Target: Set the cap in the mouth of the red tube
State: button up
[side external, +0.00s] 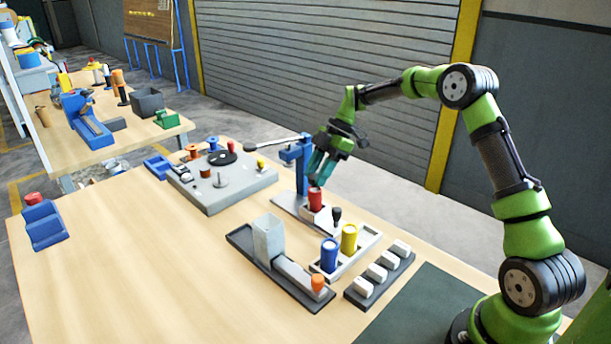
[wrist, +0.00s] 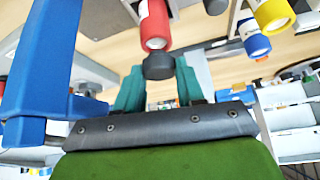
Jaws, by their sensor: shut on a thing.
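The red tube (side external: 315,198) stands upright in a holder at the foot of the blue post. It also shows in the wrist view (wrist: 154,20), with its pale mouth facing my gripper. My gripper (side external: 319,180) points down just above the red tube. In the wrist view its teal fingers (wrist: 158,82) are shut on a dark round cap (wrist: 158,67). The cap is right by the tube's mouth, overlapping its edge in the picture; I cannot tell whether they touch. The cap is hidden in the side view.
The blue post (side external: 303,170) with its arm stands close beside my gripper. A blue tube (side external: 329,256) and a yellow tube (side external: 349,239) stand in a white tray in front. A grey block fixture (side external: 267,240) and a row of white blocks (side external: 377,272) are nearby.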

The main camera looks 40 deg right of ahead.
jog(key=shift+f, duration=0.8)
jog(key=o, duration=1.1)
jog(key=v, duration=1.7)
